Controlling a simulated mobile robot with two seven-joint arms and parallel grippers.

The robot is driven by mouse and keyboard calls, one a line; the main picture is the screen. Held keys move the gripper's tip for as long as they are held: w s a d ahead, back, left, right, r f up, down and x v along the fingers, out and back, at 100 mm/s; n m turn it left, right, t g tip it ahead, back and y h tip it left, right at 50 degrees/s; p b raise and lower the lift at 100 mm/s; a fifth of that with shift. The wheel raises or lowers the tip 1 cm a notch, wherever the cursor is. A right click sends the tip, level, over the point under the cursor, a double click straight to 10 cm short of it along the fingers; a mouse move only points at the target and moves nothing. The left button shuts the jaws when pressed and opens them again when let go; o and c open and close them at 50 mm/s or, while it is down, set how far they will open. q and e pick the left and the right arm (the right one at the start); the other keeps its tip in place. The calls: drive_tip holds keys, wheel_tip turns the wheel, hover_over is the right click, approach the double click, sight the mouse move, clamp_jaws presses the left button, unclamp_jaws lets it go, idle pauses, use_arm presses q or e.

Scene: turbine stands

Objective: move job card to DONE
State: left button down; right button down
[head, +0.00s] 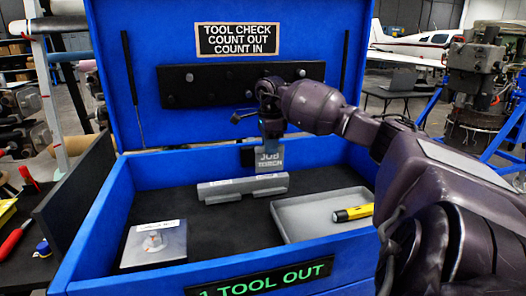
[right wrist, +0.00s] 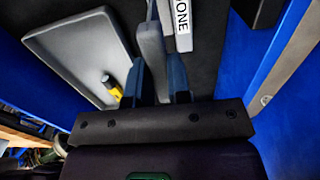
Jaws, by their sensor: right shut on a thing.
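The grey job card (head: 269,160), with the word JOB on it, is upright in my right gripper (head: 270,138). In the head view it is just above and behind the right part of a low grey holder (head: 243,190) in the blue chest. I cannot tell whether the card touches the holder. In the right wrist view the gripper fingers (right wrist: 159,80) stand on both sides of the grey card (right wrist: 153,50), seen nearly edge-on. A white DONE label (right wrist: 183,25) shows beside it. My left gripper is not in view.
A grey tray (head: 291,224) with a yellow flashlight (head: 352,213) lies right of the holder. The open lid (head: 130,60) rises behind; blue chest walls surround the dark floor (head: 220,225). The front sign (head: 262,278) reads "1 TOOL OUT".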

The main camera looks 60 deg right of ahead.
sight(270, 165)
drive_tip(key=shift+f, duration=0.5)
drive_tip(key=shift+f+b, duration=0.4)
drive_tip(key=shift+f, duration=1.55)
drive_tip(key=shift+f, duration=0.5)
drive_tip(key=shift+f+b, duration=0.4)
drive_tip(key=shift+f, duration=0.05)
